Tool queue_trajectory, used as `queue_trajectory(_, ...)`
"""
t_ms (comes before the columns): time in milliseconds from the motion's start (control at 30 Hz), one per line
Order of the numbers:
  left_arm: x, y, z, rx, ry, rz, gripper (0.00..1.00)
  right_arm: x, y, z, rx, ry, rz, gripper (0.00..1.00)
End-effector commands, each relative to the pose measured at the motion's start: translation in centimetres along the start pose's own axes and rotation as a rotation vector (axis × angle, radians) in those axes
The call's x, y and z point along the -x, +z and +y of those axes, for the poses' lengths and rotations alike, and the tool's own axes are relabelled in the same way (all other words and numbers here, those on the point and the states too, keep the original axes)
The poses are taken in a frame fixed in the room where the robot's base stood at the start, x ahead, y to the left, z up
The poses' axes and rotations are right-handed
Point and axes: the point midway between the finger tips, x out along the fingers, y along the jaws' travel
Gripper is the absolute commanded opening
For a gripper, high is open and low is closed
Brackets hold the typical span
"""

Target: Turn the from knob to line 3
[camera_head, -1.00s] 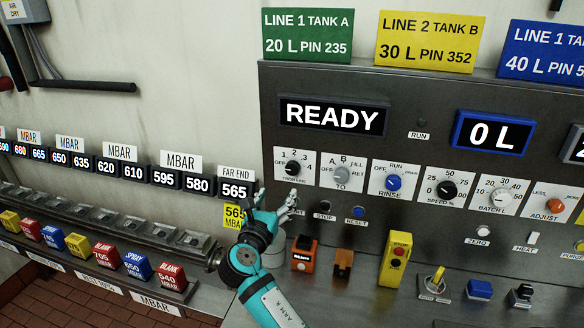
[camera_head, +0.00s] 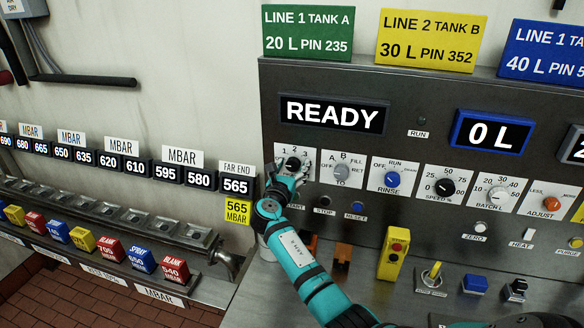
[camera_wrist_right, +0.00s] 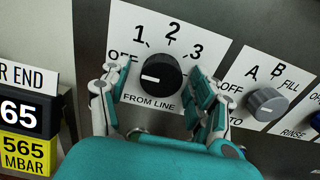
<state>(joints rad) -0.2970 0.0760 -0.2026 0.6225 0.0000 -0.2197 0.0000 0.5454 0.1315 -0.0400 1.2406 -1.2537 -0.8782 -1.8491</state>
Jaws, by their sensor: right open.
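The from knob (camera_wrist_right: 161,77) is a black round knob on a white plate labelled FROM LINE, with OFF, 1, 2 and 3 around it. Its white mark points left, on the OFF side. It also shows, partly covered, at the left of the panel in the head view (camera_head: 292,163). My right gripper (camera_wrist_right: 156,86) is open, with one finger on each side of the knob. A gap shows between the knob and both fingers. It is at the knob in the head view too (camera_head: 288,172). My left gripper is not in view.
The TO knob (camera_wrist_right: 266,104) sits close to the right of my fingers. START, STOP and RESET (camera_head: 356,206) buttons lie just below the knob row. The display (camera_head: 333,116) above reads READY. A yellow control box (camera_head: 393,252) stands on the ledge below.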

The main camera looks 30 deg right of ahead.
Motion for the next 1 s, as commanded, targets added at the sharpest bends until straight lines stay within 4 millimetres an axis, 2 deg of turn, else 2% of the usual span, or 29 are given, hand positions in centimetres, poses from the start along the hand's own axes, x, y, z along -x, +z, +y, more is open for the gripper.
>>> queue_trajectory(67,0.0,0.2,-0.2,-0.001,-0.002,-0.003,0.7,0.0,0.0,0.0,0.0,0.0,0.0,0.62)
queue_trajectory(500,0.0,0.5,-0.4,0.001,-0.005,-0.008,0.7,0.1,0.0,0.0,0.0,0.0,0.0,0.07)
queue_trajectory(767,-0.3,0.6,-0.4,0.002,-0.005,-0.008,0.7,0.1,-0.1,0.0,-0.029,0.0,0.0,0.07)
queue_trajectory(1000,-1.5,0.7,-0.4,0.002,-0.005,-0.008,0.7,0.0,-0.3,0.1,-0.154,0.0,0.0,0.07)
